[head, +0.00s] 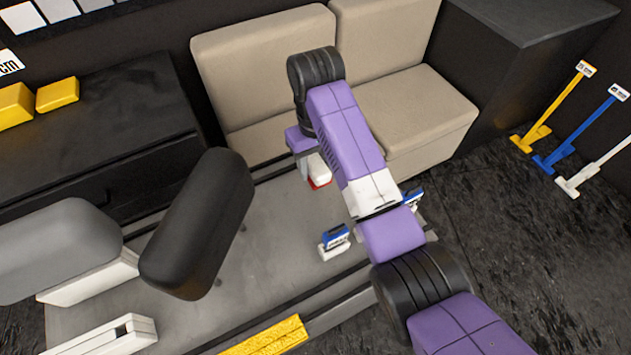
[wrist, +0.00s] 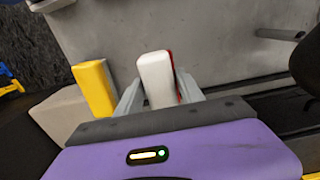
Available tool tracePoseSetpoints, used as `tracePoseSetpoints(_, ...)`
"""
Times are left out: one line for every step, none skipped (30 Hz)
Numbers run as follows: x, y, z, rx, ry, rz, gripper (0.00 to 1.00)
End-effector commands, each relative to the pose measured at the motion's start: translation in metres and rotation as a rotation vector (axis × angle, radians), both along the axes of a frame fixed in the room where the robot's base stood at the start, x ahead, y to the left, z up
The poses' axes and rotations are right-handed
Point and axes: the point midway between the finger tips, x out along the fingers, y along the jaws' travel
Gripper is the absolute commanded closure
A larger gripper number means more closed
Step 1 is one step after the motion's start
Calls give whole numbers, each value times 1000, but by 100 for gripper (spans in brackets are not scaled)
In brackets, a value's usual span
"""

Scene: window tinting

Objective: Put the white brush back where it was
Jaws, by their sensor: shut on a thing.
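My gripper (head: 308,166) hangs in front of the beige sofa, above the grey surface. It is shut on a white block with a red edge (wrist: 155,80), which looks like the white brush. In the wrist view, the two grey fingers of my gripper (wrist: 157,92) stand on either side of it. In the head view, the white brush (head: 320,170) shows partly below the gripper, with its red edge downward. The rest of it is hidden by my arm.
A blue-and-white block (head: 334,242) sits on the grey surface (head: 265,270), and another (head: 412,199) shows partly behind my arm. Yellow blocks (head: 57,94) lie on the black cabinet (head: 100,130) at left. The sofa (head: 262,65) stands behind. Yellow, blue and white long-handled tools (head: 572,182) stand at right.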

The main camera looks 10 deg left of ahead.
Motion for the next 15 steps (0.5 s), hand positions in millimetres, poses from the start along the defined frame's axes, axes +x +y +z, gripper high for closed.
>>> tracePoseSetpoints(0,0,-4,-1,1,0,93)
tracePoseSetpoints(0,0,-8,0,0,0,93)
tracePoseSetpoints(0,0,-11,0,0,0,93)
tracePoseSetpoints(0,0,-13,0,0,0,93)
tracePoseSetpoints(0,0,-14,1,-1,0,93)
tracePoseSetpoints(1,0,-17,1,-1,0,93)
tracePoseSetpoints(0,0,-19,1,-1,0,93)
tracePoseSetpoints(0,0,-23,-1,1,0,93)
tracePoseSetpoints(-1,-1,-28,-1,2,-1,93)
tracePoseSetpoints(-1,-1,-33,-1,2,-1,93)
tracePoseSetpoints(-1,-1,-38,-2,2,-1,93)
tracePoseSetpoints(0,0,-44,-1,2,-1,93)
tracePoseSetpoints(0,0,-47,-1,2,-1,93)
tracePoseSetpoints(0,0,-51,-1,2,-1,93)
tracePoseSetpoints(0,0,-55,0,0,-1,93)
